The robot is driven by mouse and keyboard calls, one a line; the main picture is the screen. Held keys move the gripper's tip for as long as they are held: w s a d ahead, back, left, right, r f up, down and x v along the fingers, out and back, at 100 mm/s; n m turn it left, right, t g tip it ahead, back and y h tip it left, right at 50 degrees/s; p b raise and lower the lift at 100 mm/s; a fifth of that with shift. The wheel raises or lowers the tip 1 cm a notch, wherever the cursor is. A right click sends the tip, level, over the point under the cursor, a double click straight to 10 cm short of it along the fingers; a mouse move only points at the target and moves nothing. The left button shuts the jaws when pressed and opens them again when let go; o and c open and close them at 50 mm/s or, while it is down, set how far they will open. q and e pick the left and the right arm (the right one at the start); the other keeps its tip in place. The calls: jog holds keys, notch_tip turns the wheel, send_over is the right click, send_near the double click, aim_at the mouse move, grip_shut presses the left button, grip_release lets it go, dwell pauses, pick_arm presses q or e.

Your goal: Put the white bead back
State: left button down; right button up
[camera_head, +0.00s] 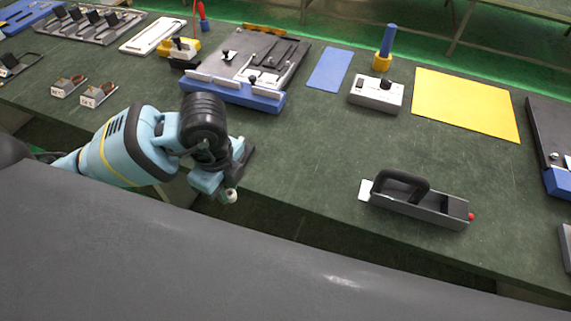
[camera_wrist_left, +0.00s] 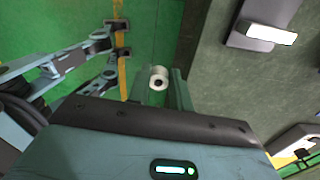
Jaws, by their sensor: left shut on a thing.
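The white bead (camera_head: 230,196) is a small round piece with a dark hole in its end. It also shows in the left wrist view (camera_wrist_left: 158,76), between the finger tips. My left gripper (camera_head: 221,184) is shut on the bead. It holds it beyond the table's near edge, over the gap in front of the green worktable (camera_head: 300,165), clear of the tabletop. The fingers show in the wrist view (camera_wrist_left: 160,91). My right gripper is not in view.
A grey tool with a black handle (camera_head: 418,204) lies near the front edge. Behind are a blue-based fixture (camera_head: 235,92), a blue mat (camera_head: 330,69), a white box (camera_head: 376,96) and a yellow mat (camera_head: 467,103). The table's middle is clear.

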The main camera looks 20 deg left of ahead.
pick_arm(q)
jog(key=s+d+m+b, duration=0.1)
jog(key=d+m+b, duration=0.65)
jog(key=d, duration=0.65)
send_over(290, 170)
jog(key=shift+s+d+f, duration=0.1)
jog(key=shift+s+f, duration=0.05)
jog(key=shift+f, duration=0.4)
jog(key=shift+s+d+f, duration=0.1)
jog(key=shift+s+f, duration=0.05)
jog(key=shift+f, duration=0.35)
jog(key=shift+w+a+f, duration=0.15)
jog(key=shift+w+f, duration=0.1)
jog(key=shift+f, duration=1.55)
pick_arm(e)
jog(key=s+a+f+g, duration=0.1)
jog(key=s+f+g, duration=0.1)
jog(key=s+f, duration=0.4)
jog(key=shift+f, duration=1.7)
pick_arm(q)
jog(key=shift+f, duration=0.1)
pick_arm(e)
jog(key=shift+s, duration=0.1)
pick_arm(q)
jog(key=c, duration=1.7)
grip_release()
jog(key=o, duration=0.4)
jog(key=shift+o, duration=0.2)
